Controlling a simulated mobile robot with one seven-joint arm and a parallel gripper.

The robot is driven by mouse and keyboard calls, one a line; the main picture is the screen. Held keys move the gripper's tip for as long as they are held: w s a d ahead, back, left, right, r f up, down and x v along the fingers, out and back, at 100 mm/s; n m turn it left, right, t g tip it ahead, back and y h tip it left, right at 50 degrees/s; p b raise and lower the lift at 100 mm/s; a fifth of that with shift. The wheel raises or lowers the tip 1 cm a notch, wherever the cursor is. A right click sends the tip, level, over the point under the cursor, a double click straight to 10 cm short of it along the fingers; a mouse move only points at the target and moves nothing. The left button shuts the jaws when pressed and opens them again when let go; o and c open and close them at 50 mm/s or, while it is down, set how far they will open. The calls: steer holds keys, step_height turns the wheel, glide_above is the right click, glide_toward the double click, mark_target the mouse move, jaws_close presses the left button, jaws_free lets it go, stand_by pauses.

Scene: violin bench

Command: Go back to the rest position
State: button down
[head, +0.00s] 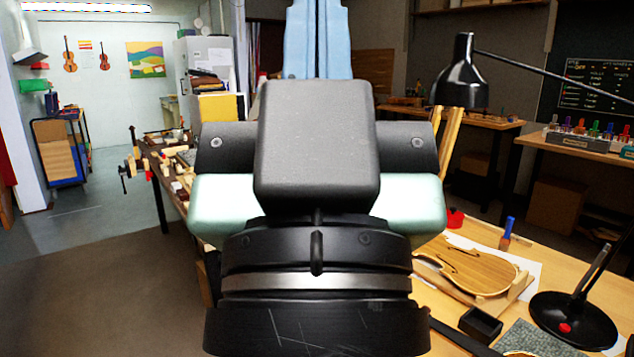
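The back of my gripper (318,150) fills the middle of the head view, close to the camera. Its dark housing and pale green body hide its fingers, so I cannot see whether it is open or shut, or whether it holds anything. My black wrist with a silver ring is below it. The gripper looks raised to the left of the near workbench (535,245); the exact gap to it cannot be judged.
On the near bench are a violin body (470,268), a black desk lamp (575,318), a red-capped pot (455,217) and a small black tray (480,324). Another tool-covered bench (160,185) stands behind left. Open floor (90,285) lies at left.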

step_height(320, 180, up, 19)
steer(key=p, duration=1.6)
steer(key=shift+f, duration=0.1)
